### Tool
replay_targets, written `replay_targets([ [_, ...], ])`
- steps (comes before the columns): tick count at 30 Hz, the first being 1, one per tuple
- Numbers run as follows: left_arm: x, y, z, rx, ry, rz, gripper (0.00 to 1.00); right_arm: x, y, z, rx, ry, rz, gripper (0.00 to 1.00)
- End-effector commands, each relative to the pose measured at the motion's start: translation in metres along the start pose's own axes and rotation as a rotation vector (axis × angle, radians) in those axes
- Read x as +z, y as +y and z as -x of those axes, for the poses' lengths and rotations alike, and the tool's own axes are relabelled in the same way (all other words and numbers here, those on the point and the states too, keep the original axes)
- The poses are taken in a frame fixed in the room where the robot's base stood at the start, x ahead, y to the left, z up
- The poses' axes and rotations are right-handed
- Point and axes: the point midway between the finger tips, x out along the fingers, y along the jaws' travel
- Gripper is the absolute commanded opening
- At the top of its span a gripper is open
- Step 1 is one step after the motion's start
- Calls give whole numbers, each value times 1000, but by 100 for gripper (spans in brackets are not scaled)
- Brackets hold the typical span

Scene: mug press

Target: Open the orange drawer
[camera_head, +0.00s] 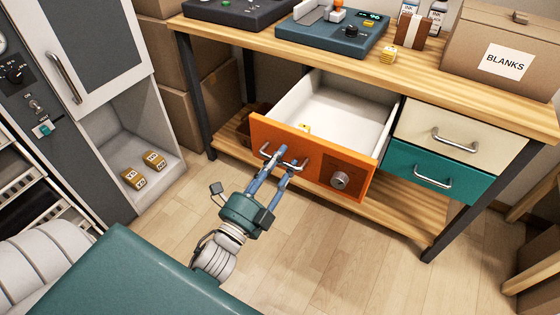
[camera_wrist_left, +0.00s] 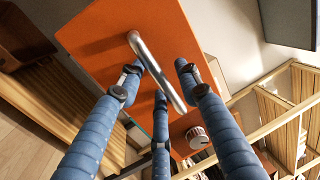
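The orange drawer (camera_head: 275,131) is pulled well out from under the workbench, and its white inside (camera_head: 335,108) shows. A small yellow block at its front is partly hidden behind the drawer front. My left gripper (camera_head: 282,160) is at the drawer's metal handle (camera_head: 294,163). In the left wrist view the handle (camera_wrist_left: 150,62) runs between my blue fingers (camera_wrist_left: 160,82). The fingertips are apart, with orange showing between the right finger and the bar, so the gripper looks open around the handle. My right gripper is out of view.
A round knob (camera_head: 340,180) sits on the drawer front. A cream drawer (camera_head: 445,130) and a teal drawer (camera_head: 437,170) beside it are shut. A grey cabinet (camera_head: 95,50) with yellow blocks (camera_head: 134,179) stands left. Bare floor (camera_head: 340,250) lies in front of the bench.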

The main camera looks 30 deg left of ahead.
Motion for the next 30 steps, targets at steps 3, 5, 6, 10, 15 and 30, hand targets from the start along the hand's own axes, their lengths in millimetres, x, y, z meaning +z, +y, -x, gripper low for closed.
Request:
replay_targets([
  [3, 0, 2, 11, 4, -2, 1, 34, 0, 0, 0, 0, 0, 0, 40],
  [5, 0, 2, 21, 4, -2, 1, 34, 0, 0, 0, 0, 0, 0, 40],
  [6, 0, 2, 29, 6, -3, 2, 34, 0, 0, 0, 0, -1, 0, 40],
  [10, 0, 2, 58, 6, -4, 2, 34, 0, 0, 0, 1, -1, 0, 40],
  [15, 0, 1, 92, 5, -3, 0, 34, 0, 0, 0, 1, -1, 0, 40],
  [30, 0, 0, 119, -1, 0, 0, 34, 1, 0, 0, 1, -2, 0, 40],
])
